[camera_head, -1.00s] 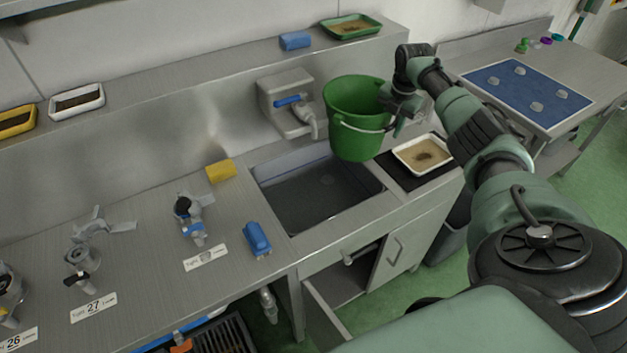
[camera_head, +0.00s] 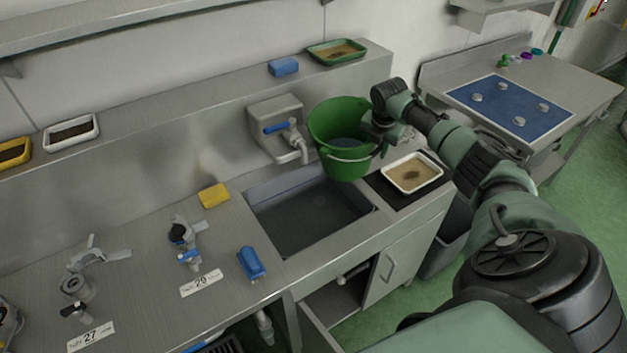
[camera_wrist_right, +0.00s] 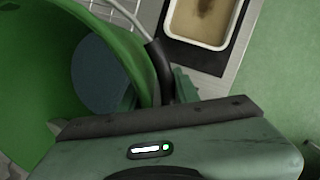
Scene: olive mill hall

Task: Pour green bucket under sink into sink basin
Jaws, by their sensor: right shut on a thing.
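The green bucket (camera_head: 345,161) is held above the right part of the sink basin (camera_head: 305,217), beside the tap (camera_head: 290,140). It is slightly tilted, and a grey-blue surface like liquid shows inside it. Its wire handle hangs down the near side. My right gripper (camera_head: 375,140) is shut on the bucket's right side; the fingertips are partly hidden. In the right wrist view the bucket (camera_wrist_right: 45,100) fills the left side, with the bluish surface inside and my right gripper (camera_wrist_right: 165,100) at its wall. The basin's floor is dark and looks bare. My left gripper is not in view.
A white tray with brown contents (camera_head: 411,187) sits on a dark mat right of the basin. A yellow sponge (camera_head: 214,195) and a blue object (camera_head: 251,263) lie left of it. The cabinet door (camera_head: 390,262) below stands partly open. A blue mat (camera_head: 510,104) lies on the far right table.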

